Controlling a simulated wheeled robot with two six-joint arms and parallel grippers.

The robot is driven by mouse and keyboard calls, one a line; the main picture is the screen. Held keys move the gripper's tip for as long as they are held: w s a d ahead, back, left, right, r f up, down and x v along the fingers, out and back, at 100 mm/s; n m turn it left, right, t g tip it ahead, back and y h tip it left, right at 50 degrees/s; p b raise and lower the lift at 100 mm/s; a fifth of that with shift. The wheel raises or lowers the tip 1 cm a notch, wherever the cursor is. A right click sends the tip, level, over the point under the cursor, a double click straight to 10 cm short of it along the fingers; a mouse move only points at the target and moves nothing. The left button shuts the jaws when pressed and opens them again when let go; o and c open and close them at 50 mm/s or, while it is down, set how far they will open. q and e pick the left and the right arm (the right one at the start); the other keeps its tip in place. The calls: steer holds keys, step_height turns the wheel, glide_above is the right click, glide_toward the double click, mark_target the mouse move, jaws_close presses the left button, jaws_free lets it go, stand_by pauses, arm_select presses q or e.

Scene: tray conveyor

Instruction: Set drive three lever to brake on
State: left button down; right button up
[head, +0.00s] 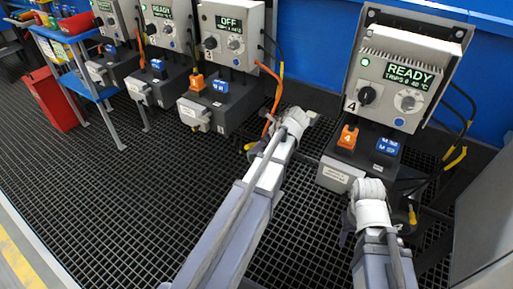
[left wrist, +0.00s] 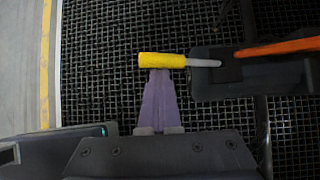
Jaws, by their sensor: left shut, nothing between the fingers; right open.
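Drive three (head: 228,22) is the grey box marked 3 with an OFF display, above a dark lower housing (head: 232,112). A lever with a yellow grip (left wrist: 161,60) and pale shaft sticks out sideways from a dark housing (left wrist: 232,76) in the left wrist view. A bit of yellow (head: 250,146) shows beside my left wrist in the head view. My left gripper (left wrist: 160,74) is shut and empty, its purple fingertips at the yellow grip's lower edge; contact is unclear. My right gripper (head: 369,236) is open near drive four, its fingers partly hidden. Brake markings are not legible.
Drive four (head: 408,70) shows READY at the right, with orange (head: 348,137) and blue (head: 387,146) blocks below. An orange cable (head: 277,98) hangs beside drive three and crosses the left wrist view. Drive two (head: 168,30) stands further left. The grating floor (head: 130,190) is open at lower left.

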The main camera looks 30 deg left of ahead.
arm_select(q)
steer(key=shift+a, duration=0.1)
step_height(320, 180, down, 4)
steer(key=s+d+b, duration=0.2)
steer(key=b, duration=0.2)
steer(key=w+d+r+p, duration=0.3)
steer(key=d+r+p, duration=0.3)
steer(key=r+p, duration=0.2)
steer(key=shift+w+d, duration=0.25)
steer(key=shift+d, duration=0.05)
